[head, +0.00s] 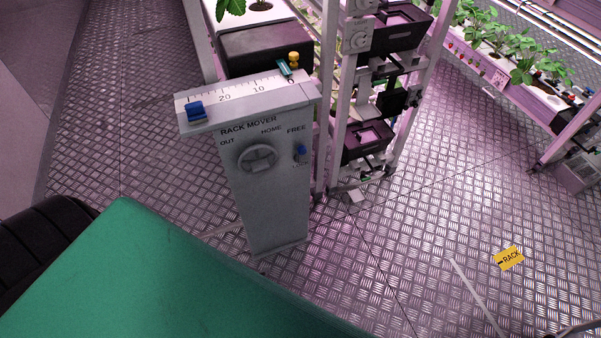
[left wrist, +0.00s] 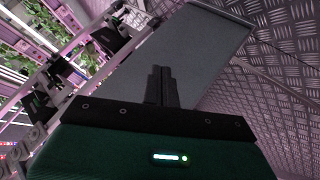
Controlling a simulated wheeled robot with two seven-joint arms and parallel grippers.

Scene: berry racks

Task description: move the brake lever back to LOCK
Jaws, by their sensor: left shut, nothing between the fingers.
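The brake lever (head: 301,150) is a small blue-tipped lever on the right of the grey rack mover post (head: 262,205) in the head view. FREE is printed above it and a small, hard-to-read label sits below. Its blue tip appears to point up toward FREE, but it is small. My left gripper's black fingers (left wrist: 158,72) are shut and empty in the left wrist view, in front of a plain grey face that looks like the post. The lever is not visible there. I cannot make out the left fingers in the head view. My right gripper is not in view.
A round dial (head: 257,158) sits left of the lever. A ruler scale (head: 240,92) with a blue block (head: 195,110) tops the post. Plant racks (head: 385,100) stand behind it. A yellow RACK sign (head: 509,257) lies on the open metal floor at right.

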